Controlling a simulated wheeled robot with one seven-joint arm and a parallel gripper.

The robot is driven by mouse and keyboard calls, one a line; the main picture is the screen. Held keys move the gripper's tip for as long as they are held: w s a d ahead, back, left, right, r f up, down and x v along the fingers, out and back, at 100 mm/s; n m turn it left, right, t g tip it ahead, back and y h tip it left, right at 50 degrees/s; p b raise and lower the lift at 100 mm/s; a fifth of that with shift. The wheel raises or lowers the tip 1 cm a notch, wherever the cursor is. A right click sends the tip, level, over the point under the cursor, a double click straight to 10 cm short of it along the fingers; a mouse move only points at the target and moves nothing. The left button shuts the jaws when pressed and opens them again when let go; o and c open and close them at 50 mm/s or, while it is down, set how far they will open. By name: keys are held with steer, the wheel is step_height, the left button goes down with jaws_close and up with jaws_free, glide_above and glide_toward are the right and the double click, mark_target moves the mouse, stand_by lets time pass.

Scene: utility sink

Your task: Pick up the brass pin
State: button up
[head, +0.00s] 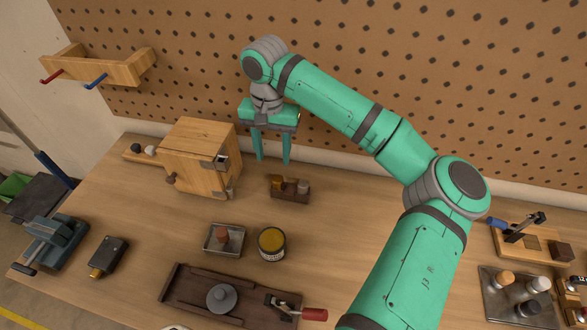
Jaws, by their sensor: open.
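My gripper (273,160) is open and points down, with two green fingers apart and nothing visible between them. It hangs right of the wooden box, above and a little behind a small dark wooden block (290,197). A brass-coloured piece (278,181) stands upright at the left of this block and a duller brownish-grey piece (302,186) at its right. The brass-coloured piece may be the brass pin; it is too small to tell for sure. My fingertips appear apart from both pieces.
The wooden box (195,160) stands close left of my gripper. The pegboard (480,90) rises behind. Bench right of the block is clear.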

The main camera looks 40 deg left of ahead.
mark_target(278, 179)
steer(key=shift+w+f, duration=0.15)
steer(key=shift+f, duration=1.65)
steer(key=shift+w+f, duration=0.2)
steer(key=shift+f, duration=1.65)
steer(key=shift+w+f, duration=0.15)
steer(key=shift+f, duration=1.65)
jaws_close()
